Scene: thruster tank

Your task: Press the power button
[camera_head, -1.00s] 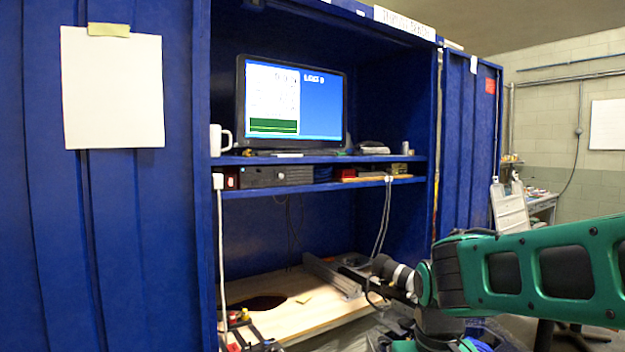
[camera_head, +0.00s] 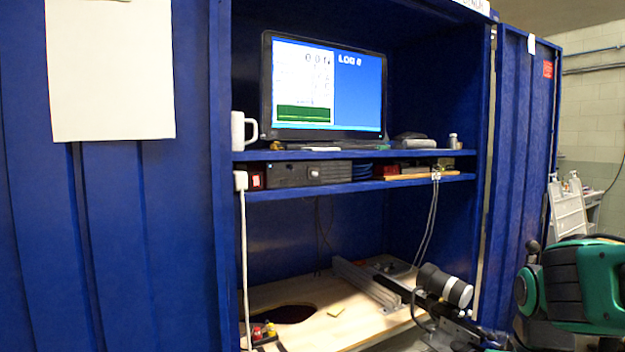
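I cannot make out a power button clearly at this size. A dark box-shaped unit (camera_head: 300,174) with small details on its front sits on the narrow lower shelf, under the monitor. A lit monitor (camera_head: 355,92) stands on the shelf above, showing a graph window and the word "LOG" on blue. My green and black arm (camera_head: 590,285) shows at the lower right, outside the cabinet's right side.
The blue cabinet (camera_head: 222,120) is open in front. A white mug (camera_head: 242,131) stands left of the monitor. A black and silver cylinder (camera_head: 445,286) and a metal rail (camera_head: 368,283) lie over the wooden board (camera_head: 300,335). White paper (camera_head: 110,75) hangs at left.

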